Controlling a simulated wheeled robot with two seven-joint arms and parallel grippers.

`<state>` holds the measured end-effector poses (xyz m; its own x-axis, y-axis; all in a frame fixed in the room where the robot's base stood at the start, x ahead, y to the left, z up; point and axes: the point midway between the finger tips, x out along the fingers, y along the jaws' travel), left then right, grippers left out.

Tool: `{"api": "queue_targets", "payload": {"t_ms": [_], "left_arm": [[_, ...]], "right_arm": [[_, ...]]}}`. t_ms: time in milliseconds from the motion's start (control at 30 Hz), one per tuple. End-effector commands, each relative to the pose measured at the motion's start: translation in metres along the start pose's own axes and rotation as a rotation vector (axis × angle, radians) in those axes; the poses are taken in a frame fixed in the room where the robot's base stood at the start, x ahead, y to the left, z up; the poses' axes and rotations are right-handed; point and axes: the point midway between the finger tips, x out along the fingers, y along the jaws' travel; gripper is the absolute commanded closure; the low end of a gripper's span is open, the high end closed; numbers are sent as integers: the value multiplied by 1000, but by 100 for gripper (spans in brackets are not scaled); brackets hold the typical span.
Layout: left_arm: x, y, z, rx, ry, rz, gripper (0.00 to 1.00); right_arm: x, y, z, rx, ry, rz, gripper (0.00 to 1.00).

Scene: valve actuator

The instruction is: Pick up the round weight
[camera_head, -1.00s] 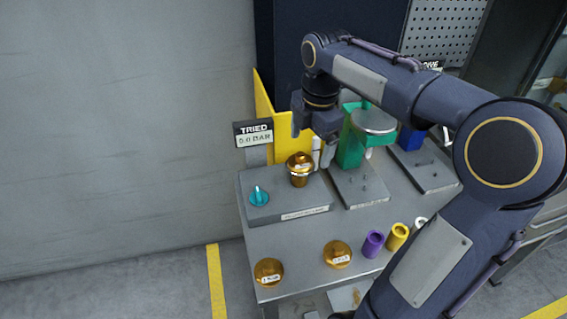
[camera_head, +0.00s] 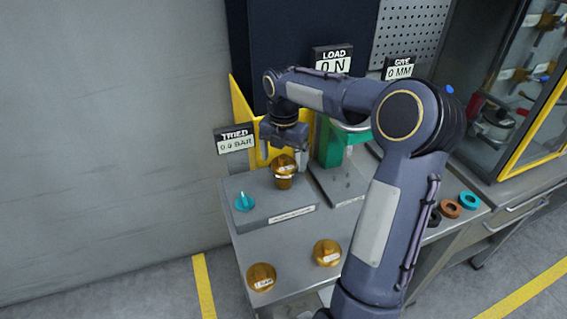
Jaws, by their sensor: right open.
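Several round brass weights are in the head view. One weight (camera_head: 284,171) sits on top of the grey block (camera_head: 290,204) on the bench. A second weight (camera_head: 261,278) lies at the front left of the bench, and a third weight (camera_head: 327,253) lies to its right; both have white labels. My right gripper (camera_head: 283,156) points down just over the weight on the block. Its fingers are apart, one to each side of the weight's top; I cannot tell whether they touch it. My left gripper is out of view.
A teal knob (camera_head: 244,201) is on the block's left side. A "TRIED 0.0 BAR" sign (camera_head: 235,140) and a yellow panel (camera_head: 243,113) stand behind. A green fixture (camera_head: 331,146) stands to the right. Dark and brown rings (camera_head: 449,208) lie further right, past my arm.

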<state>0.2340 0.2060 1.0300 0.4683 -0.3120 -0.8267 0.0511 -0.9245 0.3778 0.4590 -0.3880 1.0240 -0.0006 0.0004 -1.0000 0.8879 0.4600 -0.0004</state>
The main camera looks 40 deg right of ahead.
Motion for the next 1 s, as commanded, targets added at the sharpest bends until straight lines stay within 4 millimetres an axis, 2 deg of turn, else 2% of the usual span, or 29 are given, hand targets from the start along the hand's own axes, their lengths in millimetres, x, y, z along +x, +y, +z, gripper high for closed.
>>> {"api": "queue_targets", "payload": {"t_ms": [233,633,1000], "left_arm": [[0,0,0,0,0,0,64],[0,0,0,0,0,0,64],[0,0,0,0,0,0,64]], "right_arm": [[2,0,0,0,0,0,13],[2,0,0,0,0,1,64],[-5,1,0,0,-2,3,64]]}}
